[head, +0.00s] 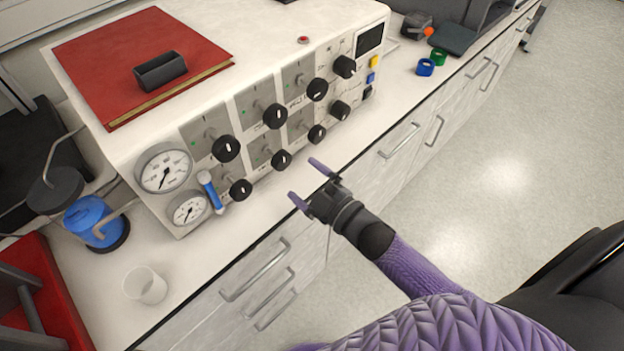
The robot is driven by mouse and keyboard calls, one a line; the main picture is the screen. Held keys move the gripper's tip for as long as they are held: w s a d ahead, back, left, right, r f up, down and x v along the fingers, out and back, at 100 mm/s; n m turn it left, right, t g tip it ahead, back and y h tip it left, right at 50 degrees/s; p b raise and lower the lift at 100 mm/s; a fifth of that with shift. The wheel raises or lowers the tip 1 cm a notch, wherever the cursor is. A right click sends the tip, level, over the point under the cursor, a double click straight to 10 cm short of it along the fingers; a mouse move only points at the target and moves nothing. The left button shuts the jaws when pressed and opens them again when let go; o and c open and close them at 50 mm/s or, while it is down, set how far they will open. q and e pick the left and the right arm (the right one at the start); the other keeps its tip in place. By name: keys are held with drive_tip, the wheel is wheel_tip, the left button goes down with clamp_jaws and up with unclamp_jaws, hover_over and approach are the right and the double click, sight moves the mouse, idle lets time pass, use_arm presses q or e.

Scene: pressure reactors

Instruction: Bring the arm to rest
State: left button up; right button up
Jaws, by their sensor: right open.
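My right arm (430,276), with a purple sleeve, reaches in from the lower right. Its gripper (309,182) is open, with two purple fingertips apart and nothing between them. It hangs near the counter's front edge, in front of the white control unit (272,136) with its black knobs. The fingers appear apart from the knobs. My left gripper is not in view.
A red book (95,60) with a black holder (160,70) lies on the unit. Two gauges (164,168) and a blue-handled valve (211,192) are on its front. A white cup (145,285) stands at lower left. The floor (520,160) at right is clear.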

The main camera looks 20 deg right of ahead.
drive_tip(key=shift+v, duration=1.1)
drive_tip(key=s+d+f+m+g+h+b, duration=0.1)
drive_tip(key=s+f+m+g+h, duration=0.4)
drive_tip(key=f, duration=0.6)
drive_tip(key=s+d+f+m+g+b, duration=0.1)
drive_tip(key=s+d+f+g, duration=0.1)
drive_tip(key=s+f, duration=0.6)
drive_tip(key=s+f+m+g, duration=0.2)
drive_tip(key=s+f+g, duration=0.2)
drive_tip(key=s, duration=0.6)
drive_tip(key=s+a+f+m+g+h, duration=0.1)
drive_tip(key=s+f+m+g, duration=0.1)
drive_tip(key=s+f+g, duration=0.3)
drive_tip(key=s+f, duration=0.3)
drive_tip(key=s, duration=0.3)
drive_tip(key=shift+a+f+b, duration=0.25)
drive_tip(key=shift+f+b, duration=0.1)
drive_tip(key=shift+b, duration=0.05)
drive_tip(key=shift+w, duration=0.15)
